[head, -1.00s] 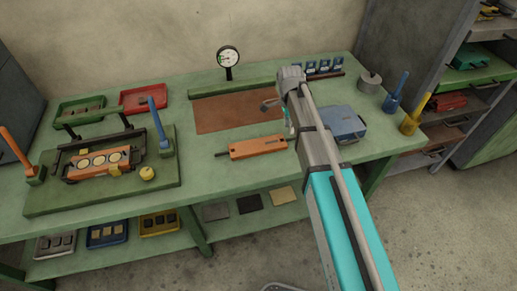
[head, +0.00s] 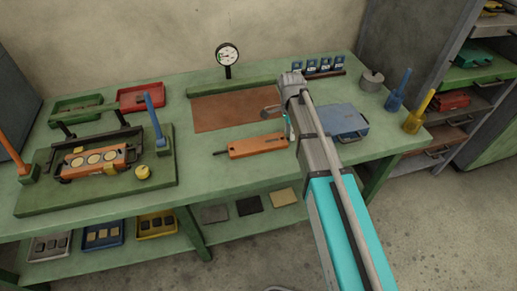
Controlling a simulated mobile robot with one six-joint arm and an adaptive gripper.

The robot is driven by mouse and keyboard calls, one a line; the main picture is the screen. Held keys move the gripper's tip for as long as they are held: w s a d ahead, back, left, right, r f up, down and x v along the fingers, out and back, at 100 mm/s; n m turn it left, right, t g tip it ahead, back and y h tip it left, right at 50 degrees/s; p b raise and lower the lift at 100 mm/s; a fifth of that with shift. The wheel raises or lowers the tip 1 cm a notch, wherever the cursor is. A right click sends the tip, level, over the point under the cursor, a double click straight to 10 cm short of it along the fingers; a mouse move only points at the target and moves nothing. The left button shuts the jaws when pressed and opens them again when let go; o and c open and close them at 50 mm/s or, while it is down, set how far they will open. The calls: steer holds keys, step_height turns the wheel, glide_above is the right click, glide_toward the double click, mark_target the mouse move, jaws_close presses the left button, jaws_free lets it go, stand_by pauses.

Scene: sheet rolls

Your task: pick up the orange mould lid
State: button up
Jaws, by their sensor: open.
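The orange mould lid (head: 258,146) lies flat on the green bench, front of centre, with a dark handle rod sticking out at its left end. My gripper (head: 280,120) is at the end of my arm, just behind and above the lid's right end. The arm hides part of it; it looks open, with nothing seen between its fingers. I cannot tell the exact gap between gripper and lid.
A blue case (head: 343,121) stands right of my arm. A brown mat (head: 222,110) and a dial gauge (head: 228,57) are behind the lid. Blue (head: 398,95) and yellow (head: 418,113) upright handles stand at the right edge.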

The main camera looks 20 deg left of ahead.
steer(key=shift+s+d+f+b, duration=0.1)
steer(key=shift+f+b, duration=0.35)
steer(key=shift+f, duration=0.3)
jaws_close()
